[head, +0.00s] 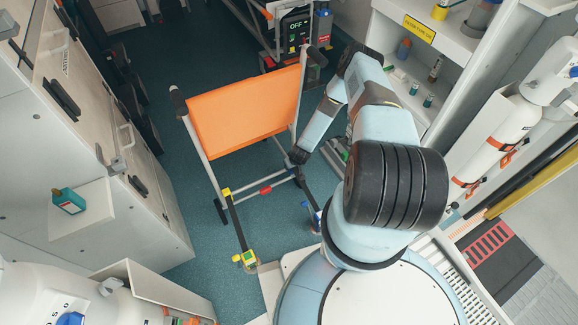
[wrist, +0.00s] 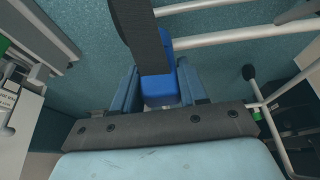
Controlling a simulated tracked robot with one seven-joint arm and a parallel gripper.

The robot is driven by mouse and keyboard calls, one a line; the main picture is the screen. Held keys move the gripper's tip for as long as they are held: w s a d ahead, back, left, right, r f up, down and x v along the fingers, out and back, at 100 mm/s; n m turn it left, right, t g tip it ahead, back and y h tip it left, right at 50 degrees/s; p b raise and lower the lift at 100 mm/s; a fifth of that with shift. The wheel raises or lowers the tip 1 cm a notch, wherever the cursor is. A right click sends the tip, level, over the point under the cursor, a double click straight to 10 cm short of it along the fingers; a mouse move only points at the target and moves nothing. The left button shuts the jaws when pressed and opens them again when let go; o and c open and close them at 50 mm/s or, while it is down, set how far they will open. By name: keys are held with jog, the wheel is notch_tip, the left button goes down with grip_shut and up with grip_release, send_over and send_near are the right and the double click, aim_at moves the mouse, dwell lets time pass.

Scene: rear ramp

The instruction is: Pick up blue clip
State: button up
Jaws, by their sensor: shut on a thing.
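The blue clip (wrist: 160,88) sits in the middle of the wrist view, at the end of a dark strap or bar (wrist: 143,30) that runs up out of the picture. My gripper (wrist: 158,78) has one dark blue finger on each side of the clip and is shut on it. The clip still appears to be joined to the dark bar. In the head view my arm reaches down beside the right side of an orange folding chair (head: 245,115). My fingers cannot be made out clearly there. A small blue part (head: 306,204) shows low on the chair's right side.
Yellow clips (head: 245,258) are on the chair's left leg. White cabinets (head: 90,215) stand at the left, with a teal bottle (head: 69,201). Shelves with bottles (head: 428,101) and white cylinders (head: 495,140) are at the right. Clear teal floor (head: 185,245) lies left of the chair.

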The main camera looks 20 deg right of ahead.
jog(key=shift+r, duration=0.5)
notch_tip(320, 180, up, 2)
jog(key=shift+r, duration=0.15)
jog(key=s+d+r, duration=0.4)
jog(key=s+r, duration=0.5)
jog(key=s, duration=0.4)
jog(key=shift+s+r, duration=0.2)
jog(key=shift+r, duration=0.15)
jog(key=shift+r, duration=0.1)
jog(key=shift+r, duration=1.4)
